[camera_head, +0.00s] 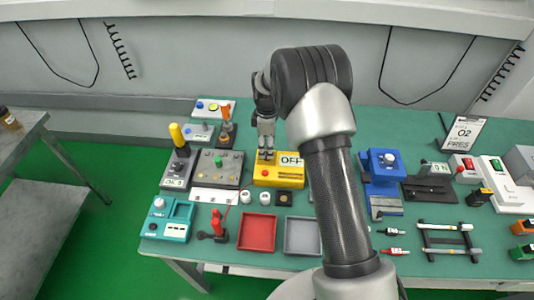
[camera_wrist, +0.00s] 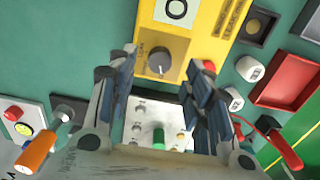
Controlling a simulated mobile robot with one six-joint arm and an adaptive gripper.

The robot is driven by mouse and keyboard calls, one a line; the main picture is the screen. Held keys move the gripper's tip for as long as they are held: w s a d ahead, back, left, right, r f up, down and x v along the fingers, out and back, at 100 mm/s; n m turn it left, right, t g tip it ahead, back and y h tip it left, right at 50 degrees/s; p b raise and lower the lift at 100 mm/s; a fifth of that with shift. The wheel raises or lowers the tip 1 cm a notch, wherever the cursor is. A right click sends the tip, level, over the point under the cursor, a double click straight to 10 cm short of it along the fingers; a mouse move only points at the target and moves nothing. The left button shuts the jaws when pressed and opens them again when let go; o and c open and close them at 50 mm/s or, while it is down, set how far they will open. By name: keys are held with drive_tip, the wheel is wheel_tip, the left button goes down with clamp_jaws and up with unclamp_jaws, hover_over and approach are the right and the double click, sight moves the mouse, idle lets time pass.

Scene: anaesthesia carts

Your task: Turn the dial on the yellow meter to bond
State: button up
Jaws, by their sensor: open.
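The yellow meter (camera_head: 290,183) sits on the green bench left of my arm, and its white display reads OFF. In the wrist view the yellow meter (camera_wrist: 208,42) shows a dark round dial (camera_wrist: 160,61) on a tan panel, with part of the display above it. My gripper (camera_head: 266,156) is over the left part of the meter and hides the dial in the head view. In the wrist view my gripper (camera_wrist: 160,85) is open and empty, with the dial showing between and beyond its fingers. I cannot tell whether the fingers touch the dial.
A grey panel with a green knob (camera_head: 218,161) stands left of the meter. Small white cups and a red tray (camera_head: 257,233) lie in front. A blue device (camera_head: 382,162) stands right of my arm. Bare green bench shows behind the meter.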

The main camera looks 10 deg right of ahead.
drive_tip(key=shift+f, duration=1.85)
drive_tip(key=shift+c, duration=0.3)
drive_tip(key=c, duration=1)
drive_tip(key=shift+m, duration=0.4)
drive_tip(key=m, duration=0.5)
drive_tip(key=shift+m, duration=0.3)
drive_tip(key=m, duration=0.5)
drive_tip(key=shift+m, duration=0.3)
